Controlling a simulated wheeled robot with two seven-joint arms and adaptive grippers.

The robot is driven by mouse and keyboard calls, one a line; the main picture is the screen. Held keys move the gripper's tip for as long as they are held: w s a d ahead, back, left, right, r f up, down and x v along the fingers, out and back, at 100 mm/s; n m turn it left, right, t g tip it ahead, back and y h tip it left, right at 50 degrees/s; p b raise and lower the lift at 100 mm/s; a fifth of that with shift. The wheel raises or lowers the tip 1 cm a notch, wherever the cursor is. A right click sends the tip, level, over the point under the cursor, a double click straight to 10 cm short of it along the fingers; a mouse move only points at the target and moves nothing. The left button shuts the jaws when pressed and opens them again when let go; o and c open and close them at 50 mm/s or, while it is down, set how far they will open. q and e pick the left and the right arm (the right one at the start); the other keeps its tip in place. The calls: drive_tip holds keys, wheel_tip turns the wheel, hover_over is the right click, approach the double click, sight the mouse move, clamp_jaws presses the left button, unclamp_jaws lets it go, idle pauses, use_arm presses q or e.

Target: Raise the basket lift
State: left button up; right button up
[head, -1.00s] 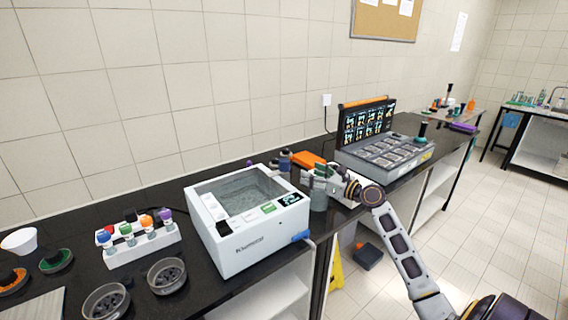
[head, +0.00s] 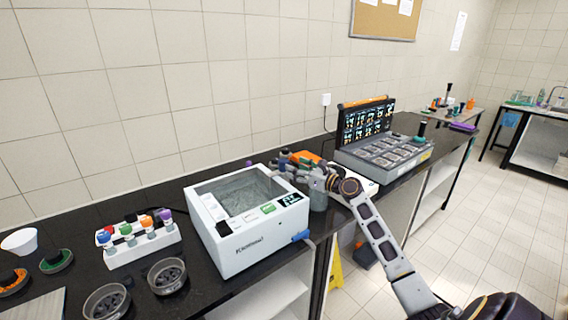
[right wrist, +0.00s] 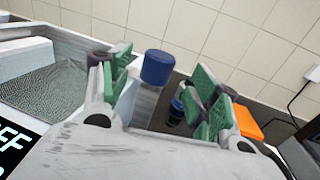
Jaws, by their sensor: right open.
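A white bath-like machine (head: 245,240) stands on the black bench, with a grey mesh basket (head: 235,192) down in its open well. The mesh also shows at the left of the right wrist view (right wrist: 55,97). My right gripper (head: 281,166) is at the machine's back right corner. In the right wrist view its green-padded fingers (right wrist: 163,82) are open. A pale upright piece with a blue cap (right wrist: 157,68) stands between them, with gaps on both sides. I cannot tell whether it is the lift's handle. My left gripper is out of view.
A rack of coloured-cap bottles (head: 142,243) and two round sieves (head: 167,276) are left of the machine. An orange object (head: 308,157) lies behind my right gripper. A grey unit with a screen (head: 385,155) stands to the right. A smaller blue-topped item (right wrist: 175,110) is behind the capped piece.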

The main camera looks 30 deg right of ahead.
sight(284, 160)
drive_tip(key=shift+x, duration=2.5)
drive_tip(key=shift+w+a, duration=0.15)
drive_tip(key=shift+w, duration=0.4)
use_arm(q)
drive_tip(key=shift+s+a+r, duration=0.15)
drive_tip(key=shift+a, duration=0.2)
use_arm(e)
drive_tip(key=shift+w+a, duration=0.1)
drive_tip(key=shift+w, duration=0.35)
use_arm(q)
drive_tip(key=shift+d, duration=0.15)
use_arm(e)
drive_tip(key=shift+c, duration=0.3)
